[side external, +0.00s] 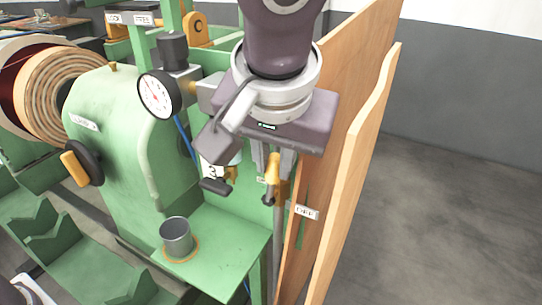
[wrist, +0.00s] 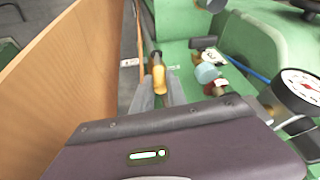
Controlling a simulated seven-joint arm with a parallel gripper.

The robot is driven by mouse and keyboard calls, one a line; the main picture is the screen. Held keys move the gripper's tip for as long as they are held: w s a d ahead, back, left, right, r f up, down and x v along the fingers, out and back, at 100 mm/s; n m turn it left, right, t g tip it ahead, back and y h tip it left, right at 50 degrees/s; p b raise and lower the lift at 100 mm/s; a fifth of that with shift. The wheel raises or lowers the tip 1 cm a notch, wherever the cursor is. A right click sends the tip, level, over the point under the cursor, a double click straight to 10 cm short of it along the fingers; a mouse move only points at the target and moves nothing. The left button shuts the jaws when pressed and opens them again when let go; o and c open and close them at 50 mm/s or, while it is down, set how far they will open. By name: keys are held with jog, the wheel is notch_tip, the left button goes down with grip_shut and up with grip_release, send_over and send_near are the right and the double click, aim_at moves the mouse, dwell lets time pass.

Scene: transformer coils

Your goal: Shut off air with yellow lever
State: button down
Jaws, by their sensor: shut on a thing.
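The yellow lever (side external: 272,170) sits on the green machine beside the wooden panel, above a vertical grey pipe. My gripper (side external: 272,178) points down over it, with its grey fingers on both sides of the lever. In the wrist view the yellow lever (wrist: 158,78) shows between my two fingers (wrist: 158,92), which are shut on it. A small white label (side external: 307,212), apparently reading OFF, is to the lower right of the lever. The lever's pivot is partly hidden by my gripper.
Tall wooden panels (side external: 368,130) stand close on the right. A pressure gauge (side external: 158,95), a black-handled valve (side external: 215,187) and a tag with a 3 (side external: 212,170) are to the left. A metal cup (side external: 176,238) stands on the green shelf (side external: 225,262).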

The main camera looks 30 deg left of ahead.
jog(key=c, duration=1.3)
grip_release()
jog(key=v, duration=0.7)
jog(key=shift+r, duration=0.1)
jog(key=shift+c, duration=1.4)
jog(key=a+n, duration=0.1)
jog(key=n, duration=0.1)
jog(key=a+n+g, duration=0.1)
jog(key=n, duration=0.1)
jog(key=a+r+n, duration=0.1)
jog(key=n, duration=0.1)
jog(key=shift+w+a+r+g+h, duration=0.1)
jog(key=shift+w+a+g+h, duration=0.2)
jog(key=shift+w+a+h, duration=0.1)
grip_shut()
jog(key=a+r+n+g+h, duration=0.25)
jog(key=a+r+n, duration=0.2)
jog(key=n, duration=0.75)
jog(key=w+d+f, duration=0.1)
jog(key=d+f, duration=0.3)
jog(key=f, duration=0.7)
jog(key=shift+w+f, duration=0.15)
jog(key=shift+w, duration=0.15)
